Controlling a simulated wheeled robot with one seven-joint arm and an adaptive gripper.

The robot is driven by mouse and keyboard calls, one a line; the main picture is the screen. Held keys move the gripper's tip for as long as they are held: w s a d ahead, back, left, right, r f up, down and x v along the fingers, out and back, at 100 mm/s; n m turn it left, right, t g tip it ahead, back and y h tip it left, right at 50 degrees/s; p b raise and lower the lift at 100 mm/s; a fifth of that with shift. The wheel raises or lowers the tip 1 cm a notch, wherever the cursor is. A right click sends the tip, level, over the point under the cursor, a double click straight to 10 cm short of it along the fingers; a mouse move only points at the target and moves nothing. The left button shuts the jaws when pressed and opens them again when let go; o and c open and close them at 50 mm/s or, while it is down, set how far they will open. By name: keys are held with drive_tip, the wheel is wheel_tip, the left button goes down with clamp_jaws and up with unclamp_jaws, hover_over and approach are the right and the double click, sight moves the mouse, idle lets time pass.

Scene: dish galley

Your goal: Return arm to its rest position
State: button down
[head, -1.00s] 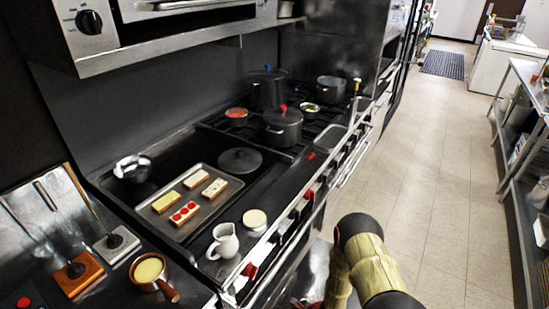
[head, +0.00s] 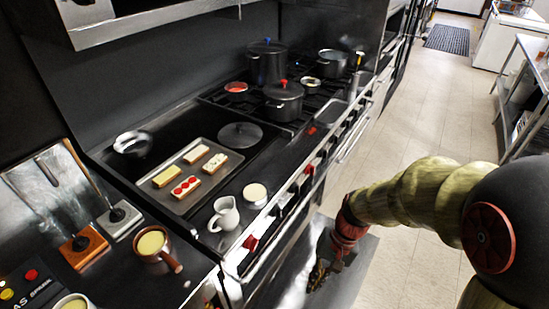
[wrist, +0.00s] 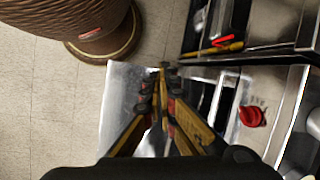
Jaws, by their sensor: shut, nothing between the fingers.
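My gripper (head: 322,268) hangs low in front of the range in the head view, at the end of my green-and-black arm. In the wrist view my gripper (wrist: 161,75) points downward with its fingertips together and nothing between them. It is over a grey metal sheet or mat (wrist: 122,82) beside the range front. The arm reaches in from the right of the head view, clear of the counter.
The range front edge has red knobs (head: 250,243). A white pitcher (head: 224,214), a tray (head: 185,203) of topped bread slices, and pots (head: 284,100) stand on it. The tiled aisle floor (head: 420,130) is open; a steel table (head: 535,50) stands right.

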drive_tip(key=s+d+r+n+t+h, duration=0.1)
drive_tip(key=s+d+r+t, duration=0.1)
drive_tip(key=r, duration=0.5)
drive_tip(key=s+d+r+n+t+h, duration=0.1)
drive_tip(key=d+r+t, duration=0.2)
drive_tip(key=r, duration=0.4)
drive_tip(key=s+d+r+n+t+h, duration=0.1)
drive_tip(key=s+d+r+t, duration=0.1)
drive_tip(key=r, duration=0.6)
drive_tip(key=shift+s+d+t+h, duration=0.3)
drive_tip(key=shift+d+t, duration=0.25)
drive_tip(key=shift+t, duration=0.05)
